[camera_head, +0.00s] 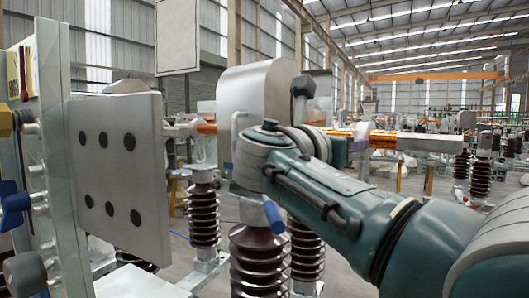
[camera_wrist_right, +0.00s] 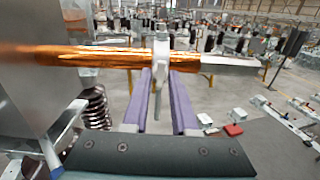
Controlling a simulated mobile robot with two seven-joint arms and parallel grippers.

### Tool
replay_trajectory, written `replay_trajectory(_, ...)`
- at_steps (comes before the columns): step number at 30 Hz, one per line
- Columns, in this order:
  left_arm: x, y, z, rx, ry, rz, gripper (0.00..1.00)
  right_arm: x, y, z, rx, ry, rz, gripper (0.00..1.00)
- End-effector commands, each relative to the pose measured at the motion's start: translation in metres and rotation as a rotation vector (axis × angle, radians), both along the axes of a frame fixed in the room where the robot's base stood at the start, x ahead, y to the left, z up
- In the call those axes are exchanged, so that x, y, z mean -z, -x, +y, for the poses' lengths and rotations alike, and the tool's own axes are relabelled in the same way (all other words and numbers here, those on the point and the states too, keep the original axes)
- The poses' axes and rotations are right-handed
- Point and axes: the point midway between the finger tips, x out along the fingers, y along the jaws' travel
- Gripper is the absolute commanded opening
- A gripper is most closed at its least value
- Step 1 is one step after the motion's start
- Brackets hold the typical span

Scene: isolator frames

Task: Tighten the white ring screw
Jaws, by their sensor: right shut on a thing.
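The white ring screw (camera_wrist_right: 161,48) shows in the right wrist view, at the copper-coloured bar (camera_wrist_right: 95,56). Its narrow lower stem hangs down below the bar. My right gripper (camera_wrist_right: 160,74) has its two purple fingers on either side of the ring screw's lower part, shut on it. In the head view my right arm comes in from the right, and its gripper (camera_head: 358,137) is small and partly hidden behind the wrist, close to the bar. The exact contact cannot be made out there. My left gripper is not in view.
A grey plate with dark round holes (camera_head: 120,165) stands at the left in the head view. A grey metal housing (camera_head: 258,95) stands behind my right wrist. Brown ribbed insulators (camera_head: 203,218) stand below the bar. Open hall floor shows beneath the bar in the wrist view.

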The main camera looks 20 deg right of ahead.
Motion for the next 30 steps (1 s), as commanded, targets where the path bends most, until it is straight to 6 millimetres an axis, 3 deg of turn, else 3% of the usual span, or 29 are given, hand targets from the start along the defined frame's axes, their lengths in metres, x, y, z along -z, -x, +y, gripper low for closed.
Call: replay_trajectory(30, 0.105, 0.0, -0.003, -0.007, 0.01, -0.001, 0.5, 0.003, -0.003, 0.001, -0.001, -0.417, -0.874, 0.0)
